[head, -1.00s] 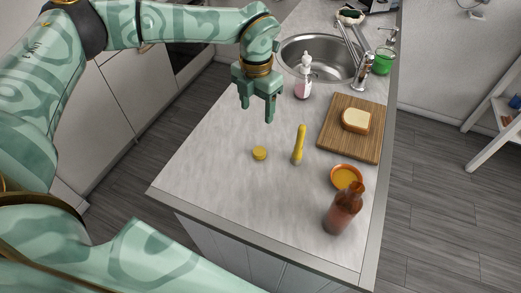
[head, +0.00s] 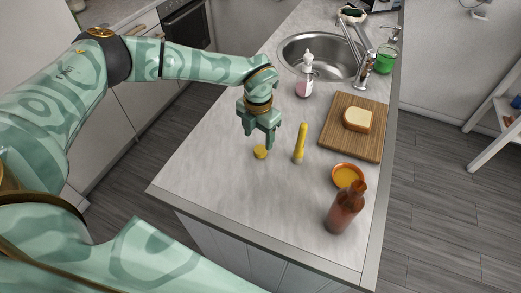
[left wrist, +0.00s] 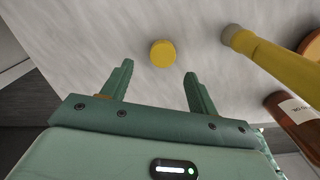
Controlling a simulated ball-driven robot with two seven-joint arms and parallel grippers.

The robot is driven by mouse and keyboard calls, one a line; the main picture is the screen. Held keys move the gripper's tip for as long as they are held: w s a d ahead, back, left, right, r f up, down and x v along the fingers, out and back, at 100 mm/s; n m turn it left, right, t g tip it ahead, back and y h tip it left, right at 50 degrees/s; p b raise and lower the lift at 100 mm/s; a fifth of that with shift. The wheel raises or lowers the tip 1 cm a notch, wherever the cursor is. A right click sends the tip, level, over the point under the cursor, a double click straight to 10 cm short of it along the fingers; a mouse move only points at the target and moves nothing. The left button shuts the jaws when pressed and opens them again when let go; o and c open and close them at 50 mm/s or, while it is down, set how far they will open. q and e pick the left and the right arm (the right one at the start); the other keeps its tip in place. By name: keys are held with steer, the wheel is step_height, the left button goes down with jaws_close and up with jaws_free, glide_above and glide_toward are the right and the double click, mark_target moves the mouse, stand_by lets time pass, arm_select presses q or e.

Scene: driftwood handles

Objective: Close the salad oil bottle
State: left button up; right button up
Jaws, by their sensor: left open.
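The brown bottle (head: 345,208) stands upright near the front right of the counter, its top seemingly without a cap. Part of the bottle with a pale label shows at the right of the left wrist view (left wrist: 292,118). A small round yellow cap (head: 260,153) lies flat on the counter. It shows just beyond the fingers in the left wrist view (left wrist: 163,53). My left gripper (head: 260,139) points down, open and empty, above and slightly behind the cap. Its two fingers (left wrist: 158,72) stand apart, with the cap ahead between them. My right gripper is not seen.
A yellow-handled brush or tool (head: 300,142) stands close right of the cap. An orange bowl (head: 347,176) sits behind the bottle. A wooden board (head: 340,148) with bread, a pink-white bottle (head: 305,80) and a sink (head: 318,47) are farther back. The front left counter is clear.

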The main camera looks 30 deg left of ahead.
mark_target(260, 149)
arm_select(q)
steer(key=f, duration=0.5)
steer(key=shift+w+d+f, duration=0.1)
steer(key=shift+w+d, duration=0.1)
steer(key=c, duration=1)
